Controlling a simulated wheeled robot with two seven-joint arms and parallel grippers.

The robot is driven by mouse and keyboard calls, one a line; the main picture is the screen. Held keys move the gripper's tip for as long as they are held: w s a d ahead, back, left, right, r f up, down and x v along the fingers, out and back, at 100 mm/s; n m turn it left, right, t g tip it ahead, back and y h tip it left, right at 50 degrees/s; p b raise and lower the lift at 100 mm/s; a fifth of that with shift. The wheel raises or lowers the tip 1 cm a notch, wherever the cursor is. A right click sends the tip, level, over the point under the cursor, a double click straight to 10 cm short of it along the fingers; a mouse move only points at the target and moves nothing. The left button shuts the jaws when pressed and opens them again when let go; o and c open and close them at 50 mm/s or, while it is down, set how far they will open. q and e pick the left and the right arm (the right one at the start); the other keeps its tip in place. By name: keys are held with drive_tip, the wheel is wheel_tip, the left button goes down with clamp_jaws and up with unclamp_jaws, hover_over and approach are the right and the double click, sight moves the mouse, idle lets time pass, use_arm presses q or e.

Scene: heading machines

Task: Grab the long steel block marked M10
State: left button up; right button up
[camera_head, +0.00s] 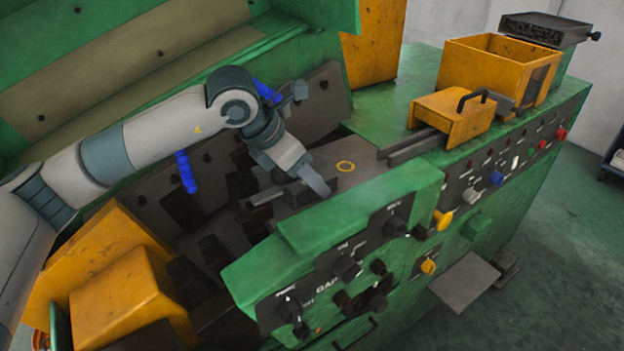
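My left gripper (318,187) reaches down from the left arm into the open middle of the green machine. Its fingers overlap in this view, so I cannot tell whether they are open or shut. A dark grey bar (262,198) lies just left of the fingertips; I cannot tell whether they touch it. Longish grey steel bars (408,148) also lie on the machine top beside a small orange box. No M10 marking is readable on any of them, so I cannot tell which is the named block. My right gripper is not in view.
The green machine (415,208) has a front panel with knobs (348,268). Orange boxes stand at the right (452,118) and lower left (128,300). A raised green cover (300,12) rises behind.

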use_arm(q)
drive_tip(key=shift+x, duration=0.75)
drive_tip(key=shift+c, duration=0.2)
clamp_jaws()
